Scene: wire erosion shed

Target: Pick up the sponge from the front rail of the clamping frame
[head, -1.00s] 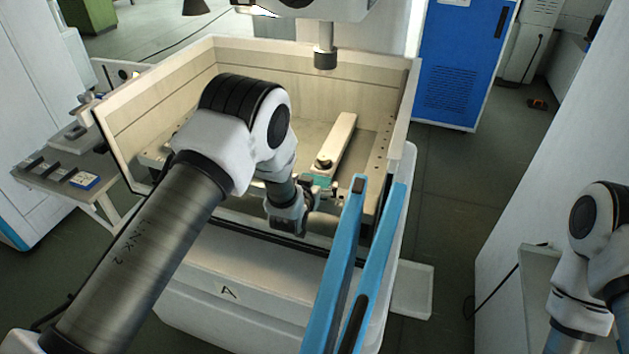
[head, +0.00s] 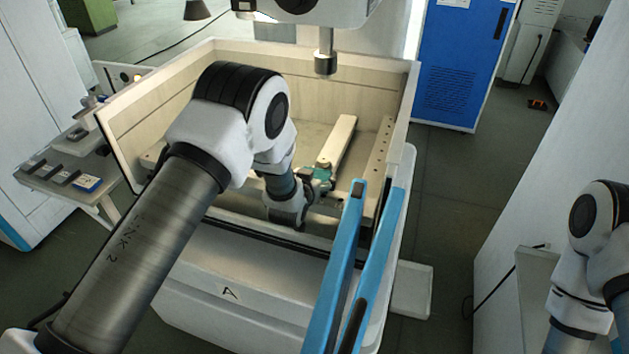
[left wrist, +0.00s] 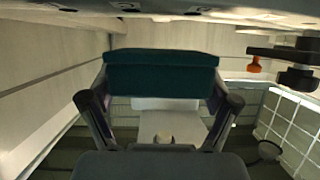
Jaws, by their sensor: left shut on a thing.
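A teal sponge (head: 323,174) is between the fingers of my left gripper (head: 314,178) inside the open machine tank. In the left wrist view the sponge (left wrist: 160,75) spans the gap between the two fingers, and the gripper (left wrist: 160,88) is shut on it. The sponge looks clear of the clamping frame (head: 380,155), but the gap beneath it is hard to judge. My left forearm and wrist hide much of the frame's front rail. My right arm shows at the right edge of the head view; its gripper is out of the picture.
The tank wall (head: 150,95) surrounds the work area. A machine head (head: 325,62) hangs above the back of it. A pale bar (head: 338,140) lies beyond the sponge. A side table (head: 60,175) with small items stands at left, and a blue cabinet (head: 460,65) at back right.

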